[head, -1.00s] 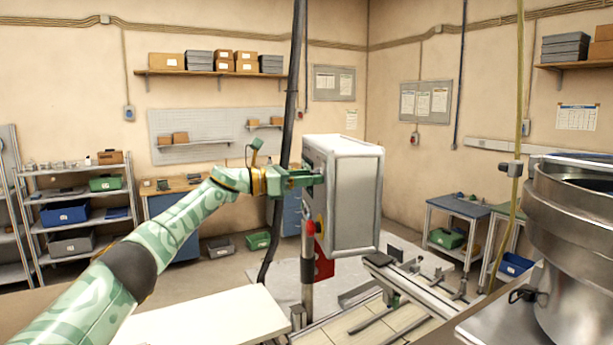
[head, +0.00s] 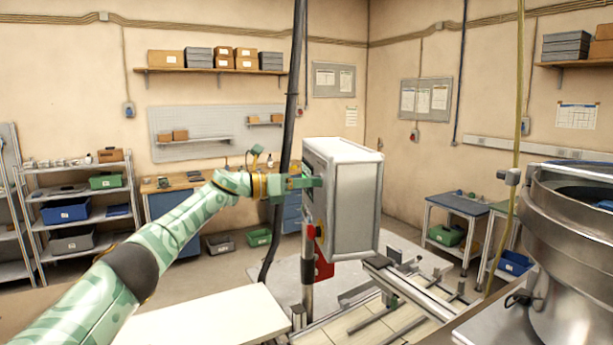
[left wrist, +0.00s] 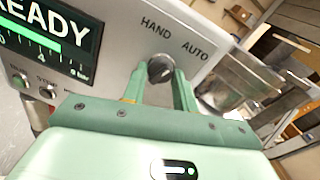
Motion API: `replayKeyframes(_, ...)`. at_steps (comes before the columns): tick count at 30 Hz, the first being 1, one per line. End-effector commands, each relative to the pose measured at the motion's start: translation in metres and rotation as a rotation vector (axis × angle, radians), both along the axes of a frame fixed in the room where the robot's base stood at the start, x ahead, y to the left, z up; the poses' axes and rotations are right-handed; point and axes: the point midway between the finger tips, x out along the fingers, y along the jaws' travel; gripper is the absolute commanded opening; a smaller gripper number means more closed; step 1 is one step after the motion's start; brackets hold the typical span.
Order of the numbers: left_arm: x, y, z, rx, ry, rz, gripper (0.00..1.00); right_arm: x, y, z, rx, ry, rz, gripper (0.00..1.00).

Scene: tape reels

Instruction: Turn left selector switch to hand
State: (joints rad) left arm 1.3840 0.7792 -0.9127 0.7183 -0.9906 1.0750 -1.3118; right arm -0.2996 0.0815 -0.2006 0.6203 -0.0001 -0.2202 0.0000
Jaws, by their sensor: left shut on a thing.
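The selector switch (left wrist: 160,70) is a dark round knob on the grey front of a control box (head: 352,205), below the printed words HAND and AUTO. My left gripper (left wrist: 160,76) is shut on the knob, one green finger on each side, and its fingers partly cover it. The knob's pointer mark is too small to read. In the head view my left gripper (head: 311,182) reaches the box's left-facing front, which is seen edge-on, so the switch is hidden there. My right gripper is in neither view.
A display (left wrist: 45,35) reading READY with a green bar sits left of the switch, with small buttons (left wrist: 48,90) below it. A dark hanging cable (head: 289,110) passes close to my left wrist. A large steel vessel (head: 570,235) stands at the right.

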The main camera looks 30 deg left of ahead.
Motion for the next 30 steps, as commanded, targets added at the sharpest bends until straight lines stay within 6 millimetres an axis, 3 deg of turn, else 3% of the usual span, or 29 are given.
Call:
replayKeyframes(3, 0.0, 0.0, 0.006, -0.073, 0.078, 0.0, 0.06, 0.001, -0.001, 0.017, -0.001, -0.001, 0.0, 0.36)
replayKeyframes(15, 0.0, 0.001, 0.007, -0.332, 0.357, 0.002, 0.06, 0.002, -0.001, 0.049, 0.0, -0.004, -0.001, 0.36)
replayKeyframes(30, 0.001, 0.001, 0.006, -0.591, 0.638, 0.001, 0.06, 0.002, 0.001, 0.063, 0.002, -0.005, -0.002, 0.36)
